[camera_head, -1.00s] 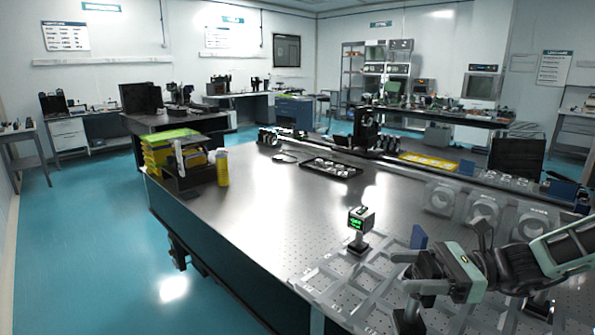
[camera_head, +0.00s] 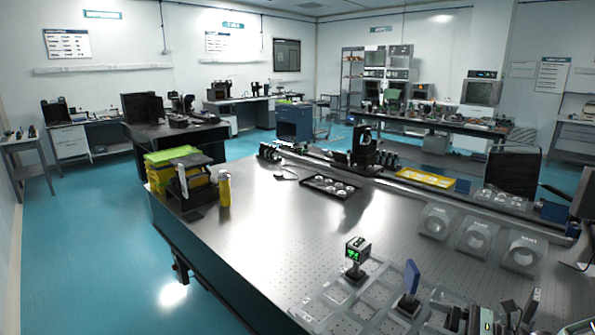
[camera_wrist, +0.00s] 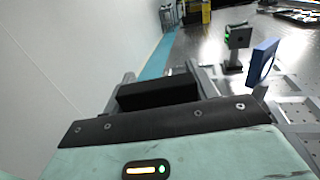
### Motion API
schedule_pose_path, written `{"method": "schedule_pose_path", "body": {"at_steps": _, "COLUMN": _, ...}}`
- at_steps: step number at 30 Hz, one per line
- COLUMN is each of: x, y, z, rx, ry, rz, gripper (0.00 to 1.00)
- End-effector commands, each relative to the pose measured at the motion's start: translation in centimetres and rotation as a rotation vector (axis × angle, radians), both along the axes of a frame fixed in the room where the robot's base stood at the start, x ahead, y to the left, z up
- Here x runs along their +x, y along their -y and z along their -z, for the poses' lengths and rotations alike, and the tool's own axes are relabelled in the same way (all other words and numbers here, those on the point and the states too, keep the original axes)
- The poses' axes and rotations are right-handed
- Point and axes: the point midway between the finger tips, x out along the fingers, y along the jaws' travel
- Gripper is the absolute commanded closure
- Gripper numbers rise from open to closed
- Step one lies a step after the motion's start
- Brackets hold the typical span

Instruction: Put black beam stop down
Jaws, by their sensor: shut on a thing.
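My gripper (camera_head: 482,320) is low at the bottom edge of the head view, over the near edge of the table, and its fingertips are cut off there. In the wrist view my gripper (camera_wrist: 165,80) is shut on a black block (camera_wrist: 157,93), which looks like the black beam stop. Its lower part is hidden behind the gripper body, so I cannot tell whether it touches anything. The clear compartment rack (camera_head: 335,312) lies along the table's near edge.
A post-mounted device with a green display (camera_head: 357,250) and a blue plate on a post (camera_head: 411,280) stand upright in the rack. The blue plate (camera_wrist: 262,62) is close at the right in the wrist view.

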Motion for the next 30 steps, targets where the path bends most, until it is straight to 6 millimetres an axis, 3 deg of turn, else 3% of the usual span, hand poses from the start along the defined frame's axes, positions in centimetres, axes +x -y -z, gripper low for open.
{"method": "schedule_pose_path", "body": {"at_steps": 7, "x": -0.4, "y": 0.8, "z": 0.9, "rx": 0.003, "ry": 0.002, "rz": 0.066, "gripper": 1.00}}
{"method": "schedule_pose_path", "body": {"at_steps": 19, "x": 0.1, "y": 0.4, "z": -0.7, "rx": 0.004, "ry": 0.002, "rz": 0.323, "gripper": 1.00}}
{"method": "schedule_pose_path", "body": {"at_steps": 30, "x": -0.4, "y": 0.8, "z": -0.5, "rx": -0.002, "ry": 0.004, "rz": 0.498, "gripper": 1.00}}
